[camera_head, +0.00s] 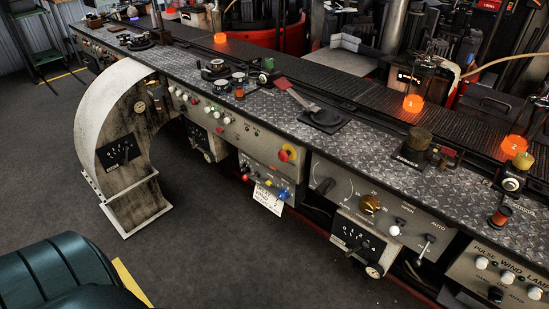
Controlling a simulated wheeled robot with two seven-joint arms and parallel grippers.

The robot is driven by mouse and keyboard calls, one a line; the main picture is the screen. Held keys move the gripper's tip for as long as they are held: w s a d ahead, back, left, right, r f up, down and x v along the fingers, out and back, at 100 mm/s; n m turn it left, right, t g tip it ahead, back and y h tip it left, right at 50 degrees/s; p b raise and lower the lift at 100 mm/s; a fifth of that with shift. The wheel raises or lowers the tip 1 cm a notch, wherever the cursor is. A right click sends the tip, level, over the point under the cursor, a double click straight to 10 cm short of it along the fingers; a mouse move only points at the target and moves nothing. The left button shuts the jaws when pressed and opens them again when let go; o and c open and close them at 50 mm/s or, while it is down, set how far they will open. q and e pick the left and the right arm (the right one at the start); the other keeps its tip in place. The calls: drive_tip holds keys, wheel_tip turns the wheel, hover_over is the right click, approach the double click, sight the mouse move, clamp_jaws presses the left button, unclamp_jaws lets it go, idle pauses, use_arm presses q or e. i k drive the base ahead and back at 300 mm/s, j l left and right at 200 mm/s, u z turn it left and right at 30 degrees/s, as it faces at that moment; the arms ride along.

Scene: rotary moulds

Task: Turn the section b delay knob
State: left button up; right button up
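A long control console with a diamond-plate top (262,107) runs from the upper left to the lower right. On its front, a brass-coloured knob (370,203) sits on a pale panel with a dial scale around it. A dark knob or lever (325,186) is left of it. Below is a black plate with a numbered scale (357,244). Similar black plates are farther left, one on a curved white housing (121,153). The labels are too small to tell which control is the section b delay knob. Neither of my grippers is in view.
Glowing orange pieces (413,103) stand behind the console. A dark green seat (60,275) is at lower left. The grey floor between is clear.

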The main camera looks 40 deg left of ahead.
sight(245, 169)
drive_tip(key=u, duration=1.15)
